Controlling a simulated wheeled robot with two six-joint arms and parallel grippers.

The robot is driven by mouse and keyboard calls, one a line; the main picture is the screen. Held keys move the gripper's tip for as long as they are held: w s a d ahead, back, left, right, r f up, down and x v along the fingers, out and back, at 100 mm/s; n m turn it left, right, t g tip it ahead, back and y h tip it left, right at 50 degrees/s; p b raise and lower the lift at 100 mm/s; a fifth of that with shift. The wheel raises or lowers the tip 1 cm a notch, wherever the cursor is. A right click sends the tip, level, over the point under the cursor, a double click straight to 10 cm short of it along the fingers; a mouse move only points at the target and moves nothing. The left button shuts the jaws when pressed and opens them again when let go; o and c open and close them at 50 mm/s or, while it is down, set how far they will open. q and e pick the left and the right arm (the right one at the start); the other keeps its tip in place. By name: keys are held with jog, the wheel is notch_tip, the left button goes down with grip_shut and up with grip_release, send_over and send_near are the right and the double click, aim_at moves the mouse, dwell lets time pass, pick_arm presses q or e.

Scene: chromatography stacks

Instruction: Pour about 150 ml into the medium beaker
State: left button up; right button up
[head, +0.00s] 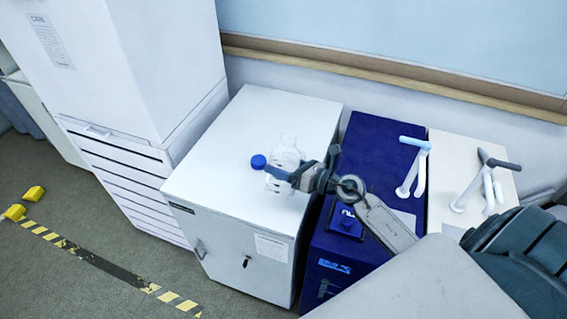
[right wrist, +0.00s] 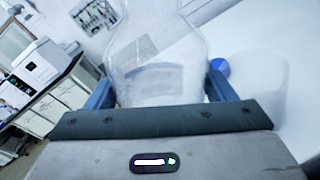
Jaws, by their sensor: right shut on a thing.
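My right gripper (head: 284,178) reaches in from the right over the white cabinet's top. It is shut on a clear glass vessel (head: 287,155), seen between the two blue-grey fingers in the right wrist view (right wrist: 157,45). The vessel has a narrower neck and a wider body, with a pale label-like patch on it. I cannot tell its liquid level, nor whether its base touches the cabinet. A blue round cap (head: 258,161) lies just left of it, and shows in the wrist view too (right wrist: 219,67). I cannot make out a separate medium beaker. My left gripper is out of view.
The white cabinet's top (head: 225,145) is mostly bare around the vessel. A tall white unit (head: 165,60) stands at its left. At its right are a dark blue unit (head: 372,140) and a cream unit (head: 450,165), each with an upright handle-like fitting. A wall rail runs behind.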

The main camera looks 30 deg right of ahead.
jog(key=shift+r, duration=0.15)
dwell(0.4)
jog(key=shift+a+f+m+p, duration=0.1)
jog(key=shift+f+m+p, duration=0.1)
jog(key=shift+m+p, duration=0.4)
jog(key=shift+s+f, duration=0.1)
jog(key=shift+s+a+f+m+g+p, duration=0.1)
jog(key=shift+a+f+m+g+p, duration=0.1)
jog(key=shift+f+m+g+p, duration=0.35)
jog(key=shift+f, duration=0.1)
jog(key=shift+s+a+f+m+y, duration=0.15)
jog(key=shift+f+m+y, duration=0.15)
jog(key=shift+f+m, duration=0.25)
